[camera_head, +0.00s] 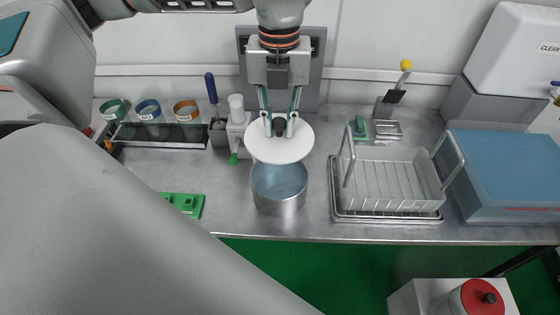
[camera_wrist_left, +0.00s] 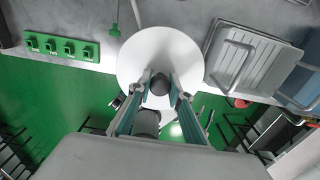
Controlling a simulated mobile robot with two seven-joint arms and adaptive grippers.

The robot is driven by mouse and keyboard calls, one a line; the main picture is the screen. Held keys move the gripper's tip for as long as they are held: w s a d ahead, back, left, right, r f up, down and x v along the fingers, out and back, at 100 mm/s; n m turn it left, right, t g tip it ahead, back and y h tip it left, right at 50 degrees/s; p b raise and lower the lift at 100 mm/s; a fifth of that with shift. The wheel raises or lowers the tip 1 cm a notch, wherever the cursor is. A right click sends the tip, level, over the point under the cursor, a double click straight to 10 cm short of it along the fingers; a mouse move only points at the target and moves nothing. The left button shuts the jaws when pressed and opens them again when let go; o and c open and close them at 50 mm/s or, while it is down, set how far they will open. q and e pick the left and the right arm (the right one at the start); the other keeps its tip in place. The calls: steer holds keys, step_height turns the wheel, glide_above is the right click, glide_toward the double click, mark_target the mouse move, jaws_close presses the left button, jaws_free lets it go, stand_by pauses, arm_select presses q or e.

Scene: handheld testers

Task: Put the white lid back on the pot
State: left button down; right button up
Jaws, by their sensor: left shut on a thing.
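The white lid (camera_head: 279,147) is a round disc with a dark knob. My left gripper (camera_head: 279,126) is shut on the knob and holds the lid. In the head view the lid overlaps the back rim of the metal pot (camera_head: 279,195), whose open front part shows. I cannot tell how high above the pot the lid is. In the left wrist view the lid (camera_wrist_left: 158,52) faces the camera and the fingers (camera_wrist_left: 159,88) close around its knob; the pot is hidden there. My right gripper is not in view.
A blue-lidded box (camera_head: 505,170) is further right. A rack of coloured cups (camera_head: 150,118) and a green block (camera_head: 184,205) are left.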

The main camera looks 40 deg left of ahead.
arm_select(q)
step_height(320, 180, down, 12)
steer(key=shift+r+b, duration=0.2)
steer(key=shift+b, duration=0.15)
steer(key=shift+f, duration=0.1)
steer(key=shift+f, duration=0.35)
steer(key=shift+f+b, duration=0.15)
steer(key=shift+b, duration=0.15)
steer(key=c, duration=1.8)
jaws_free()
steer(key=shift+c, duration=0.2)
